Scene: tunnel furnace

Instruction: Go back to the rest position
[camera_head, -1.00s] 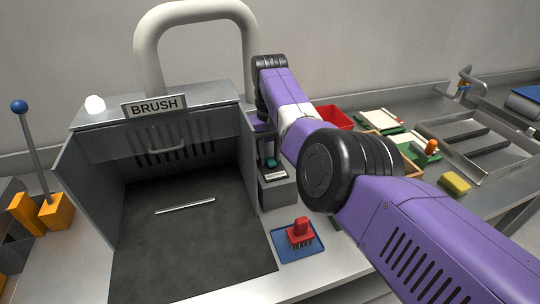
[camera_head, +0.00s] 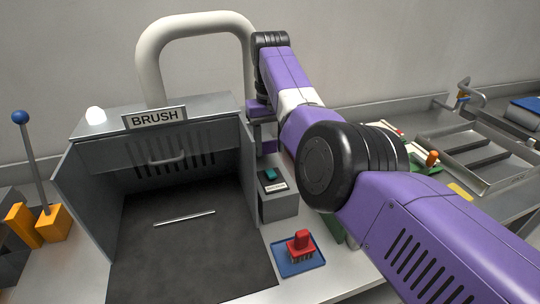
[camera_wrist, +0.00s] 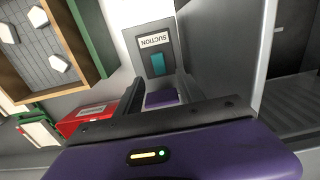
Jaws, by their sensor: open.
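My gripper (camera_head: 264,132) is partly in view above and behind the grey switch box (camera_head: 279,205), beside the right wall of the brush booth (camera_head: 247,165). It is open, and I see nothing held in it. Its fingertips are mostly hidden in the head view. In the wrist view, the purple gripper body fills the bottom, and a dark finger shows above it. The box's label reads SUCTION, beside a teal button (camera_wrist: 166,64). The button also shows in the head view (camera_head: 271,174).
A red-handled brush (camera_head: 301,244) sits on a blue tray (camera_head: 284,267) in front of the box. A metal rod (camera_head: 184,218) lies on the booth's dark floor. A lever (camera_head: 35,160) stands at left. A steel sink (camera_head: 480,155) is at right. A thick pipe rises behind the booth.

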